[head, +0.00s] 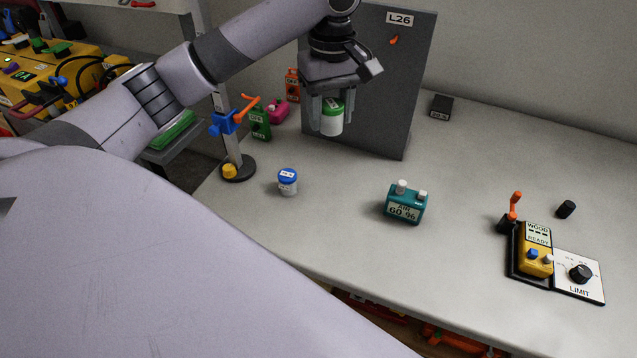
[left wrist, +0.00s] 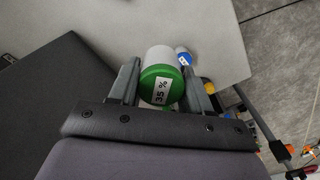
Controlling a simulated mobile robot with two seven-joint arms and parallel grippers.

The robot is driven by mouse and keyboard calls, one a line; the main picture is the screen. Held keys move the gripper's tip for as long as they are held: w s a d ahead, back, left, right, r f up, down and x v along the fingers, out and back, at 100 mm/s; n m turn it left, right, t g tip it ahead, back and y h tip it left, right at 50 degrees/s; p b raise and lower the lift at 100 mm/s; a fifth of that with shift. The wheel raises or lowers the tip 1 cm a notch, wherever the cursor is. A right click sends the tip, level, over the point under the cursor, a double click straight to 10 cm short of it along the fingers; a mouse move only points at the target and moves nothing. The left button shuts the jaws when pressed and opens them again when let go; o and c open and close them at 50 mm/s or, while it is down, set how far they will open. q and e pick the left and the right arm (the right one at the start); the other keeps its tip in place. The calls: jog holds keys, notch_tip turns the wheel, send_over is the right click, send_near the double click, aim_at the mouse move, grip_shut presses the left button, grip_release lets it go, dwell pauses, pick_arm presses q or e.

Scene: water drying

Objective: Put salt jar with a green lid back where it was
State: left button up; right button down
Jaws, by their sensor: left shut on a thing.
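The salt jar with a green lid (head: 331,118) is white with a green top. My left gripper (head: 329,112) is shut on it and holds it upright above the table, in front of the grey panel. In the left wrist view the jar (left wrist: 160,80) sits between the two fingers of my left gripper (left wrist: 160,88), and its lid label reads 35 %. A similar jar with a blue lid (head: 288,182) stands on the table below and to the left; it also shows in the left wrist view (left wrist: 185,57). My right gripper is not in view.
A grey panel marked L26 (head: 405,75) stands behind the gripper. A stand with a blue clamp (head: 232,135) is at the left. A teal meter reading 60 % (head: 406,204) and a yellow wood meter (head: 536,250) are to the right. The table between them is clear.

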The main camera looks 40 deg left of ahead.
aim_at(327, 200)
pick_arm(q)
notch_tip(327, 200, down, 20)
jog(key=shift+f+b, duration=0.1)
jog(key=shift+b, duration=0.9)
jog(key=o, duration=1.1)
jog(key=shift+f, duration=0.1)
jog(key=shift+o, duration=0.2)
notch_tip(327, 200, up, 12)
jog(key=p, duration=0.1)
jog(key=shift+r, duration=0.2)
jog(key=shift+s, duration=0.1)
